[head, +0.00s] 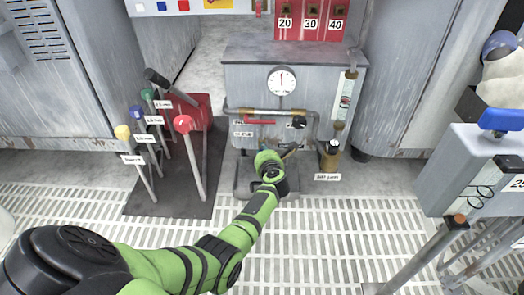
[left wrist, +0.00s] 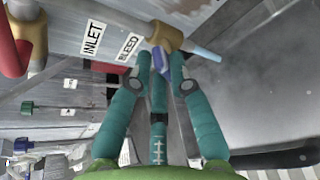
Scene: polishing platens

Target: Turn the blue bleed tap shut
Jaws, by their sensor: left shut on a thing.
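In the left wrist view the blue bleed tap (left wrist: 158,60) sits on a brass valve body (left wrist: 160,36) beside the label BLEED (left wrist: 129,46). A pale blue spout (left wrist: 203,50) sticks out from the brass. My left gripper (left wrist: 160,62) has its teal fingers on either side of the blue handle and is shut on it. In the head view my left gripper (head: 281,160) is low in front of the grey pump unit (head: 250,80). The tap is hidden there behind the gripper. My right gripper is not in view.
A red inlet handle (head: 259,121) and a black knob (head: 298,123) are just above the gripper. A brass-coloured bottle (head: 330,158) stands to the right. Several levers with coloured knobs, one red (head: 184,124), stand on the left. A grey cabinet (head: 470,160) is at right.

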